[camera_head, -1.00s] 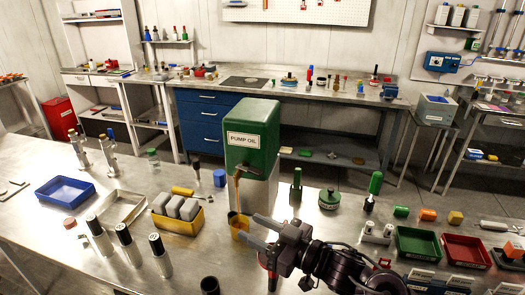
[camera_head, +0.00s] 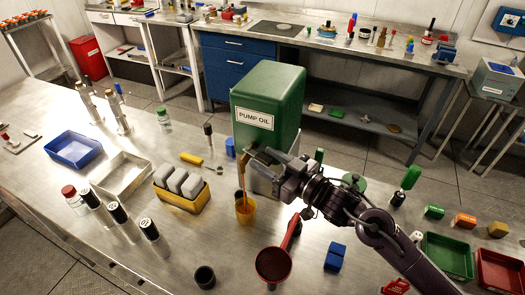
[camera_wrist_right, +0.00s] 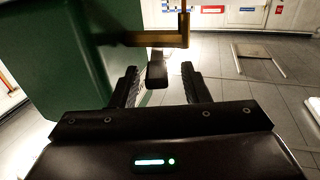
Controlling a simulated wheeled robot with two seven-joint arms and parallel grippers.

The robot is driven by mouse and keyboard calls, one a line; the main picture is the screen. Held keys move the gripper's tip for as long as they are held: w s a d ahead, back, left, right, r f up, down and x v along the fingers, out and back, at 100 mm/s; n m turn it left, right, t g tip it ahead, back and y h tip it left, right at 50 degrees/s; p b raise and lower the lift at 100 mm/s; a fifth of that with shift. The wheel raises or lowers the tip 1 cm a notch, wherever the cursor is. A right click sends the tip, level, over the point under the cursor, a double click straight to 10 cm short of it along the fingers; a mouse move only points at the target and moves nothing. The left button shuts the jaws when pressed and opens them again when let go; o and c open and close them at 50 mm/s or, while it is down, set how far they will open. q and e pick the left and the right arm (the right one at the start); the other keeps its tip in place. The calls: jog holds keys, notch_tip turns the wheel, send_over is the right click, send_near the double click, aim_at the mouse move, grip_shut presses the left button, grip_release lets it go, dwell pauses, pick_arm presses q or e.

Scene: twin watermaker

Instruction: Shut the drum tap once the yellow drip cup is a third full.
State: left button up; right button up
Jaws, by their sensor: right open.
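The green drum (camera_head: 268,100), labelled PUMP OIL, stands on a grey stand. A thin amber stream (camera_head: 242,190) falls from its tap into the yellow drip cup (camera_head: 245,214) on the bench below. The cup is upright; I cannot read its oil level. My right gripper (camera_head: 258,158) is open at the tap, above the cup, and partly hides it. In the right wrist view the brass tap (camera_wrist_right: 150,39) lies just beyond the fingertips, and its dark lever end (camera_wrist_right: 157,74) shows between the open fingers, with no clear grip. My left gripper is not in view.
A red funnel-like scoop (camera_head: 273,264) lies in front of the stand, with a dark cup (camera_head: 205,277) to its left. A yellow tray (camera_head: 181,199) of grey blocks stands left of the drip cup.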

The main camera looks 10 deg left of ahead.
jog(key=shift+w+a, duration=0.45)
jog(key=shift+a, duration=0.05)
jog(key=shift+w+a, duration=0.2)
jog(key=shift+a+f, duration=0.1)
jog(key=c, duration=0.3)
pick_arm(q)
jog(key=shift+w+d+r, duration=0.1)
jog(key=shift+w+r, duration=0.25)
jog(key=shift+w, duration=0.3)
pick_arm(e)
grip_shut()
